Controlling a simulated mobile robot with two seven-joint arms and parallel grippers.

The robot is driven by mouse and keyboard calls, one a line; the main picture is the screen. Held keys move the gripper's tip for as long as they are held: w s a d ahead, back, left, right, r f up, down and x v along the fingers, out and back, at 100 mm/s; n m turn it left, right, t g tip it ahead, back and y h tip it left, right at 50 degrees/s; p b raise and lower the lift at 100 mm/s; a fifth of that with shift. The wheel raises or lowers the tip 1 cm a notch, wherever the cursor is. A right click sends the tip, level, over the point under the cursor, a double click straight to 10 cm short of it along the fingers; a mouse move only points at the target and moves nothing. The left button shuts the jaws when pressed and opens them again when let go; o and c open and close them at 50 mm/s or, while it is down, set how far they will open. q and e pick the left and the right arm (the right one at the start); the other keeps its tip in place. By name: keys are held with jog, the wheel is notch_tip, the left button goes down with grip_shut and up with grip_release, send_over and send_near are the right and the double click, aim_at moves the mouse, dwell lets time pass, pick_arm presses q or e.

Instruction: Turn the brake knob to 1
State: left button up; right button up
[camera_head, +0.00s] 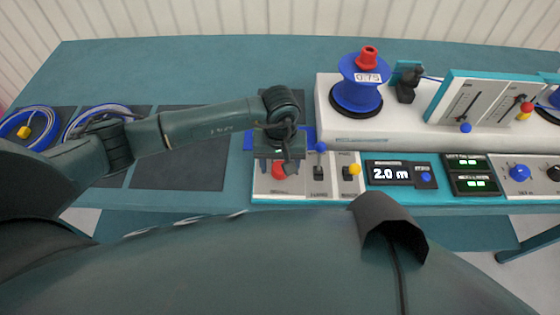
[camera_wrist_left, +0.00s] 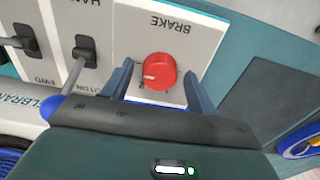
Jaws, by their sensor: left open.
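The red brake knob (camera_head: 279,171) sits at the left end of the white control panel in the head view. In the left wrist view, the round red knob (camera_wrist_left: 160,70) lies on a plate lettered BRAKE, seen upside down. A short white mark shows on the left part of its face. My left gripper (camera_head: 280,158) is over the knob. In the left wrist view, its two blue fingers (camera_wrist_left: 158,82) are open, one on each side of the knob, with visible gaps. My right gripper is not in view.
Beside the knob stand a blue-tipped lever (camera_head: 320,147) and a yellow-tipped lever (camera_head: 354,169). A display (camera_head: 390,173) reads 2.0 m. A blue reel (camera_head: 361,72) with a red top stands on the white housing behind. Cable coils (camera_head: 30,122) lie on dark mats at the left.

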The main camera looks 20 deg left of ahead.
pick_arm(q)
jog(key=c, duration=1)
